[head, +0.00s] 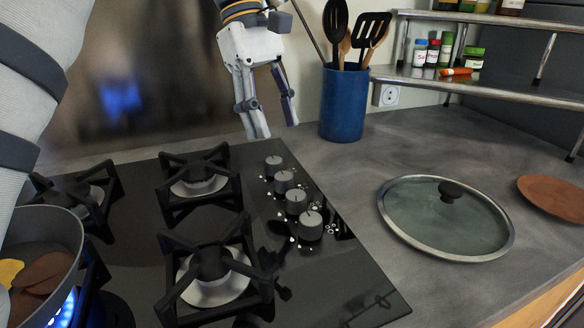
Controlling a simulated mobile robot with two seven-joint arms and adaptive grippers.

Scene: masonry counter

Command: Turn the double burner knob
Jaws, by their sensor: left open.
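A row of several grey burner knobs runs down the right side of the black glass cooktop (345,270). The farthest is the first knob (274,165), then come the second knob (284,182), the third knob (296,202) and the nearest knob (311,226). I cannot tell which is the double burner knob. My left gripper (276,131) is at the top centre, fingers pointing down and apart, with nothing between them. It appears above and behind the farthest knob, not touching any knob. My right gripper is not in view.
A pan (50,222) with food sits over a blue flame at front left. Black burner grates (215,265) rise beside the knobs. A blue utensil crock (343,103) stands behind. A glass lid (447,217) and brown plate (556,198) lie right; a metal shelf (470,84) is behind.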

